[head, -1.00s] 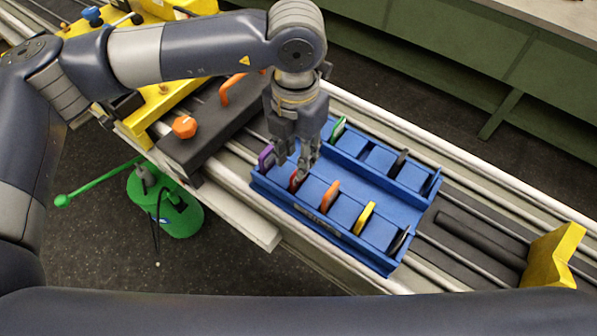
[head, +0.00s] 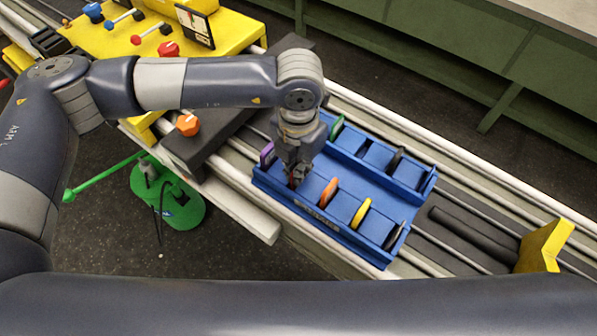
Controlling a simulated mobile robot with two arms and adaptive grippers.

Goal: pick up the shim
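Several coloured shims stand on edge in the slots of a blue rack (head: 385,190). In the near row, a purple shim (head: 267,153) is at the left, then a red shim (head: 292,183), an orange shim (head: 328,192), a yellow shim (head: 361,213) and a black shim (head: 394,236). A green shim (head: 337,127) and a dark shim (head: 396,160) stand in the far row. My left gripper (head: 298,178) points down at the red shim and mostly hides it. I cannot tell whether its fingers are closed on it. My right gripper is not in view.
The rack sits on a rail bench (head: 490,193). A dark block with an orange knob (head: 188,125) is left of the rack, and a yellow bracket (head: 543,248) is to the right. A green stand (head: 168,195) is on the floor.

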